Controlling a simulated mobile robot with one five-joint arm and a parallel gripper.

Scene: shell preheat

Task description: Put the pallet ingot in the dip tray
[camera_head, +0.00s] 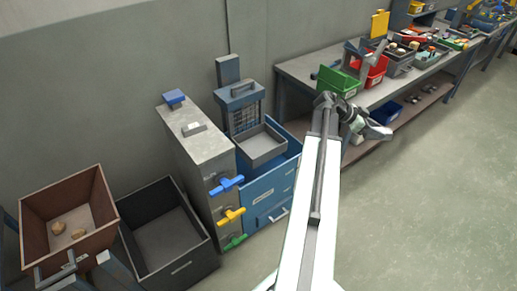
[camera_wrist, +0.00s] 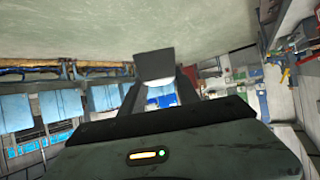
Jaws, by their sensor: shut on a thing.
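My gripper (camera_wrist: 155,82) is shut on a dark grey block with a paler lower edge, which looks like the pallet ingot (camera_wrist: 153,63) in the wrist view. In the head view my gripper (camera_head: 380,131) is out beyond the raised arm, in front of the workbench, and what it holds is too small to make out. A shallow grey open tray (camera_head: 280,132), perhaps the dip tray, sits on the blue cabinet left of my arm. It looks empty, and my gripper is well to its right, apart from it.
A grey cabinet (camera_head: 205,150) with blue, yellow and green handles stands left of the tray. A dark bin (camera_head: 180,268) and a brown box (camera_head: 60,195) with small lumps stand further left. The workbench (camera_head: 300,68) carries green and red bins. Floor at right is clear.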

